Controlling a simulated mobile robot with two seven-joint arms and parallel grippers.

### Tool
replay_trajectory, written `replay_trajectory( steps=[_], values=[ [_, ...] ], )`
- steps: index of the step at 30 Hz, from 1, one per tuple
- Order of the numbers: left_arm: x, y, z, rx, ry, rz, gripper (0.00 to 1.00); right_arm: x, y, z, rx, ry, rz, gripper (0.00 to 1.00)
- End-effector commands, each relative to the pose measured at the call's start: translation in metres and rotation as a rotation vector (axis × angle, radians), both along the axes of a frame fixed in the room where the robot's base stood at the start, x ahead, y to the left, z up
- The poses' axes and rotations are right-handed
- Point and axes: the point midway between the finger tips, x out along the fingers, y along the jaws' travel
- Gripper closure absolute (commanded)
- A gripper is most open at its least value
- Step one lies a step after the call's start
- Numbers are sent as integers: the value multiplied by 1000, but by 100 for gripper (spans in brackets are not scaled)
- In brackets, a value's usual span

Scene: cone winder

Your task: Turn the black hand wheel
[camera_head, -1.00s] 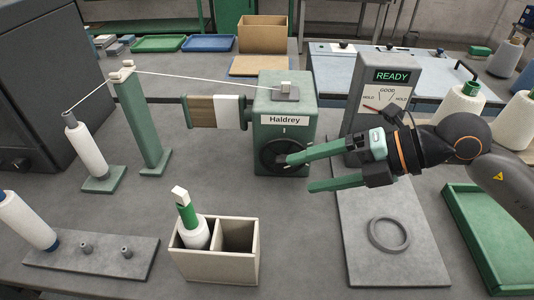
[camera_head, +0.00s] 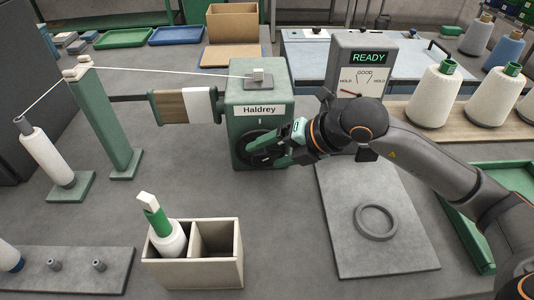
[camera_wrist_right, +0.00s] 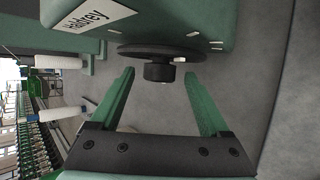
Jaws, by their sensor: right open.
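The black hand wheel (camera_head: 258,148) is on the front of the green winder box (camera_head: 257,97) labelled Haldrey. In the head view my right gripper (camera_head: 275,152) is right at the wheel and partly covers it. In the right wrist view the wheel (camera_wrist_right: 160,54) shows edge-on with a dark hub and a small light knob. The two green fingers of my right gripper (camera_wrist_right: 160,95) are apart, on either side of the hub. The fingertips look just short of the wheel, with nothing between them; contact is not visible. My left gripper is not in view.
A gauge box (camera_head: 361,67) reading READY stands right of the winder, before it a grey plate with a ring (camera_head: 376,222). A divided beige box (camera_head: 194,274) with a green-topped spool stands in front. A green post (camera_head: 104,122) guides thread at left. White cones (camera_head: 434,95) stand at right.

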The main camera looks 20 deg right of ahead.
Motion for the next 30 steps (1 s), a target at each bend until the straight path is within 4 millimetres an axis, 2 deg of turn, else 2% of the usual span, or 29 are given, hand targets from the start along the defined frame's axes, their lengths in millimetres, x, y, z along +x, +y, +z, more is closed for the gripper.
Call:
replay_trajectory(
  steps=[5,13,30],
  values=[
    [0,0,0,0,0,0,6,6,6,-8,1,-1,0,20],
    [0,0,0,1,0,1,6,7,7,-9,-1,0,1,20],
    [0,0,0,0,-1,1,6,6,6,-9,0,1,1,83]
  ],
)
